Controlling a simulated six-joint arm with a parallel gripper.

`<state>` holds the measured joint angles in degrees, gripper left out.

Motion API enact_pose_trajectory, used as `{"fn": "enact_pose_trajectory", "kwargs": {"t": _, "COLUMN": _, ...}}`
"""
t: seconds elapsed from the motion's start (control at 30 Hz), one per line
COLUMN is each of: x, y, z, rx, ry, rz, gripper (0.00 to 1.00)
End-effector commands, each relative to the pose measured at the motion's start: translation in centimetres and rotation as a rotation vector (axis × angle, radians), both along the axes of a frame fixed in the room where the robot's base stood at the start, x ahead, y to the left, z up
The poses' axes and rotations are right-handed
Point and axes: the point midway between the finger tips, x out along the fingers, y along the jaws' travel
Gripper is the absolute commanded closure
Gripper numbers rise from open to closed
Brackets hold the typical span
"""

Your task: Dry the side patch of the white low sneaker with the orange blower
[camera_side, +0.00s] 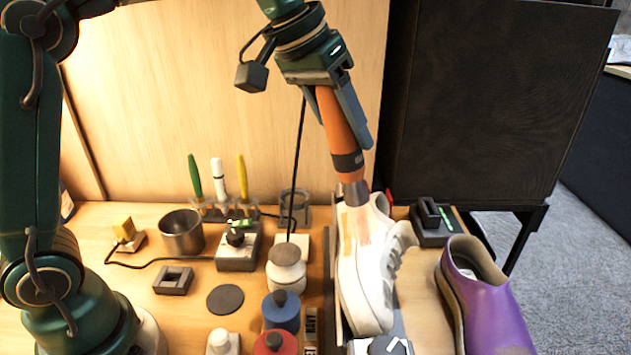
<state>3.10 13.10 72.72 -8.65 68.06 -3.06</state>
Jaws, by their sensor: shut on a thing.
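My gripper (345,128) is shut on the orange blower (338,122) and holds it nozzle down. The blower's metal nozzle (355,192) points at the white low sneaker (362,295), just above its side. A faint pinkish glow shows on the sneaker below the nozzle. A yellowish side patch (347,238) shows on the sneaker next to the glow. The sneaker lies on its side in a tray. I cannot tell whether the nozzle touches it.
A purple shoe (485,305) stands to the right. Bottles, including a blue one (281,312), stand left of the sneaker. A metal cup (182,232), a small control box (238,250) and upright brushes (218,180) are farther left. A dark cord hangs behind the blower.

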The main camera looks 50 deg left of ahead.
Motion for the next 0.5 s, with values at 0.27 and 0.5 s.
{"fn": "enact_pose_trajectory", "kwargs": {"t": 0.27, "x": 0.7, "y": 0.7, "z": 0.1, "rx": 0.000, "ry": -0.001, "rz": 0.001, "gripper": 1.00}}
{"fn": "enact_pose_trajectory", "kwargs": {"t": 0.5, "x": 1.3, "y": 1.3, "z": 0.1, "rx": 0.000, "ry": -0.002, "rz": 0.001, "gripper": 1.00}}
